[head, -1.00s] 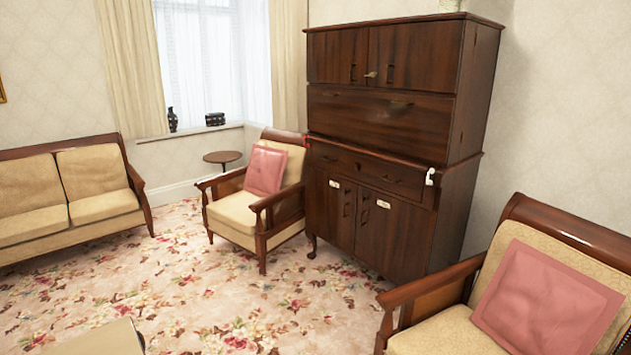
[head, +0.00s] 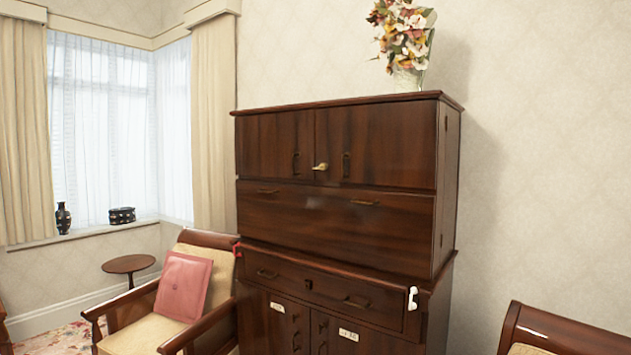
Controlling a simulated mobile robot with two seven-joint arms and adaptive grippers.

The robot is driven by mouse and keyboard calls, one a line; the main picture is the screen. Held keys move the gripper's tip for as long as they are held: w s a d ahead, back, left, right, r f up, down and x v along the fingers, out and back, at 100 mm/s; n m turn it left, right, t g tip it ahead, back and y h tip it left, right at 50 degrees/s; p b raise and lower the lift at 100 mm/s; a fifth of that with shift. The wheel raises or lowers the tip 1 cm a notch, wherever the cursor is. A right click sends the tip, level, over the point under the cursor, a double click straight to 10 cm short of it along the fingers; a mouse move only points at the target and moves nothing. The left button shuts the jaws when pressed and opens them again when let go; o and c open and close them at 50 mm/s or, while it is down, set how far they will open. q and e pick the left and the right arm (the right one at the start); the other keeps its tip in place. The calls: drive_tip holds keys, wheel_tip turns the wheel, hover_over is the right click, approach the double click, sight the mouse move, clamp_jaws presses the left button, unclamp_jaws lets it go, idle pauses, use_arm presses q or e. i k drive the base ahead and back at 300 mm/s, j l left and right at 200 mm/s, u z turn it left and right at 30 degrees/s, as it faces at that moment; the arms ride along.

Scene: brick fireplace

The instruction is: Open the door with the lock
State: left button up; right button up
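A tall dark wooden cabinet (head: 335,215) stands against the wall in the middle of the view. Its upper part has two shut doors, a left door (head: 275,147) and a right door (head: 375,150), each with a dark handle near the middle seam. A small pale brass lock or knob (head: 320,167) sits at the seam between them. Two lower doors appear shut, each with a white label, such as the right label (head: 349,335); their bottoms are cut off. A white hook-like piece (head: 412,298) is at the cabinet's right front edge. Neither of my grippers is in view.
An armchair (head: 215,240) with a pink cushion (head: 183,286) stands left of the cabinet, close to it. Another armchair (head: 560,335) is at the lower right. A round side table (head: 128,264) stands near the window. A flower vase (head: 405,82) tops the cabinet.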

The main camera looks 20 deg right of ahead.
sight(392, 144)
drive_tip(key=i, duration=1.5)
drive_tip(key=i+j+z, duration=0.1)
drive_tip(key=i+z, duration=0.2)
drive_tip(key=i, duration=0.25)
drive_tip(key=i+j+z, duration=0.25)
drive_tip(key=i, duration=0.3)
